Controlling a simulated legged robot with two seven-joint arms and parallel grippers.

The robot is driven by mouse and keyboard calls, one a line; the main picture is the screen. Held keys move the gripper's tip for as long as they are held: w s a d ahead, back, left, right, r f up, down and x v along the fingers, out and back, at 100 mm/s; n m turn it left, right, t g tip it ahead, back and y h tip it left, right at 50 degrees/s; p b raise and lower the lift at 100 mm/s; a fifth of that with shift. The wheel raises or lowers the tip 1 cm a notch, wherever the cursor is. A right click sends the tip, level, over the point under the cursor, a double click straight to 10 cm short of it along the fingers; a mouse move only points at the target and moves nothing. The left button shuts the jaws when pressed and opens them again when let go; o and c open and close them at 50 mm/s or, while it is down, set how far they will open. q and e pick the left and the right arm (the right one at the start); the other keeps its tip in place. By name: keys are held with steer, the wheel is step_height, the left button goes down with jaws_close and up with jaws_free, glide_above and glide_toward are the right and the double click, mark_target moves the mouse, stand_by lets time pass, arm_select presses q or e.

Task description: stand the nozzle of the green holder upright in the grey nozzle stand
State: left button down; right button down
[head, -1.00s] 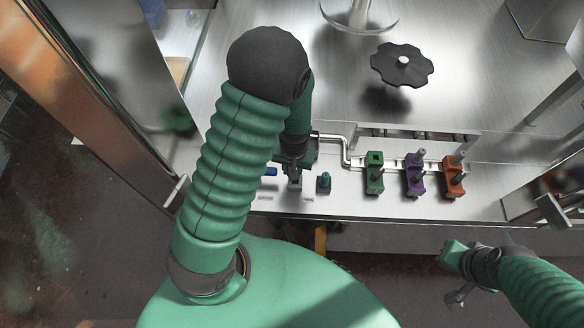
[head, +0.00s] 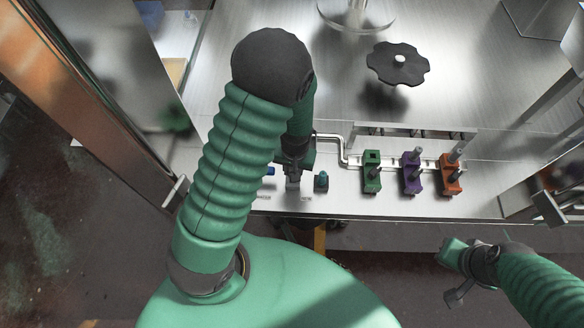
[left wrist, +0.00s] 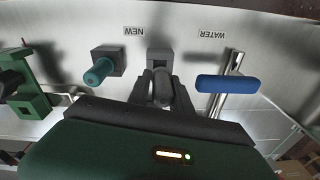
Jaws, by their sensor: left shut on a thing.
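The green holder (head: 372,178) sits on the white rail, with no metal nozzle seen rising from its top. My left gripper (head: 292,166) points down over the grey nozzle stand (head: 292,183). In the left wrist view my left gripper (left wrist: 162,94) is shut on a dark grey nozzle (left wrist: 162,84), held between its fingers. The grey stand (left wrist: 159,57) shows just beyond the nozzle tip. The nozzle looks in line with the stand; whether it is inside is hidden. My right gripper (head: 458,272) hangs off the table's front edge, its jaws unclear.
A teal nozzle (left wrist: 99,72) stands in a dark block left of the grey stand in the wrist view. A blue cylinder (left wrist: 226,84) lies to the right. Purple (head: 412,177) and orange (head: 451,177) holders share the rail. A black knob (head: 398,64) is farther back.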

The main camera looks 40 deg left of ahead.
arm_select(q)
steer(key=shift+a, duration=0.1)
steer(key=shift+a+f, duration=0.2)
steer(key=shift+a, duration=0.2)
arm_select(e)
steer(key=shift+a, duration=0.5)
arm_select(q)
steer(key=shift+d+f, duration=0.1)
steer(key=shift+d+f+b, duration=0.3)
steer(key=shift+f+b, duration=0.1)
steer(key=shift+b, duration=0.05)
steer(key=shift+f, duration=0.1)
arm_select(e)
steer(key=shift+d+f, duration=0.45)
steer(key=shift+f, duration=0.05)
arm_select(q)
steer(key=shift+f, duration=0.1)
arm_select(e)
steer(key=shift+a+f, duration=0.1)
arm_select(q)
steer(key=shift+a+f+b, duration=0.2)
steer(key=shift+f+b, duration=0.15)
steer(key=shift+b, duration=0.05)
arm_select(e)
steer(key=shift+a+f, duration=0.1)
steer(key=shift+f, duration=0.1)
arm_select(q)
steer(key=c, duration=1.1)
jaws_free()
